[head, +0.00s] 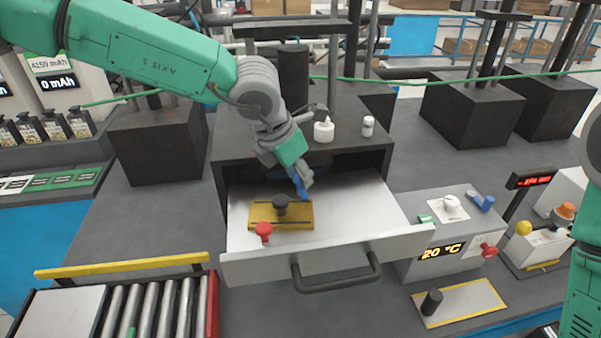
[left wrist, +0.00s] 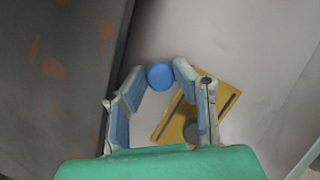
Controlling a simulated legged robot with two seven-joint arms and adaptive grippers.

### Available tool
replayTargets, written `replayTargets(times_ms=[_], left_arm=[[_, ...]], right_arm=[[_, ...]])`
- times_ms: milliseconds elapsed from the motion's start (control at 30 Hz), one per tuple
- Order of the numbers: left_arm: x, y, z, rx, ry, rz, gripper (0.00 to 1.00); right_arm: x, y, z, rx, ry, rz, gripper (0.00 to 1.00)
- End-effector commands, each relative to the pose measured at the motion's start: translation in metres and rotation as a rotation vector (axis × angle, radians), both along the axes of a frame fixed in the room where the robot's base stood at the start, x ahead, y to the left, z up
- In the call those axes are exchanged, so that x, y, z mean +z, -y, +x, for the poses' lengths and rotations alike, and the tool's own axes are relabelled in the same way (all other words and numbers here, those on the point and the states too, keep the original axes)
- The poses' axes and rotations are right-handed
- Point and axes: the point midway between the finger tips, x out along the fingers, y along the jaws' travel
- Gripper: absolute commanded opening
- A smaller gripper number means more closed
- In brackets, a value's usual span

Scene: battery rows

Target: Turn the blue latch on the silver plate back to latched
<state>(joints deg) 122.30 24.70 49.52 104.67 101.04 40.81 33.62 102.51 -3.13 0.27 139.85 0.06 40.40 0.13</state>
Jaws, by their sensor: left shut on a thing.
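My left gripper (head: 303,192) reaches down into the open drawer, just behind a yellow plate. In the left wrist view its fingertips (left wrist: 159,73) are shut on a round blue knob (left wrist: 160,77). In the head view the fingers hide most of that knob, and I cannot tell whether it is the latch handle. The pale silver drawer floor (head: 350,210) lies under the gripper. A separate blue handle (head: 482,203) sits on the grey box at the right, beside a white knob. My right gripper is out of view.
The drawer front (head: 240,267) has a dark handle (head: 340,284). A roller conveyor (head: 160,305) stands front left. The drawer's right side is clear.

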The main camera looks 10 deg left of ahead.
Motion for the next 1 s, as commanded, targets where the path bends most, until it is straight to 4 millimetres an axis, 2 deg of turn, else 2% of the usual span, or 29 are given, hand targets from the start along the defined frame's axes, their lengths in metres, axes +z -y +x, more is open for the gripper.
replayTargets(times_ms=[200,233,267,300,733,1000], left_arm=[[0.0035,-0.0001,0.0017,0.003,0.005,-0.002,0.00],[0.0035,-0.0001,0.0017,0.003,0.005,-0.002,0.27],[0.0036,0.0000,0.0016,0.003,0.005,-0.002,0.38],[0.0035,-0.0001,0.0015,0.003,0.005,-0.002,0.44],[-0.0003,-0.0008,0.0031,0.016,0.000,0.002,0.44],[-0.0003,0.0004,0.0023,0.187,0.004,0.005,0.44]], right_arm=[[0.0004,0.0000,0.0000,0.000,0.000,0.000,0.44],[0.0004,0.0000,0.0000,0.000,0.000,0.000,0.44],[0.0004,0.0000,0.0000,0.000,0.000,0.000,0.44],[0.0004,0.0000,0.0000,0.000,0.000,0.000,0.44],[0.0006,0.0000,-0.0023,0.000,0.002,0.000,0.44],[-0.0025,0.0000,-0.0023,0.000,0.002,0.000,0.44]])
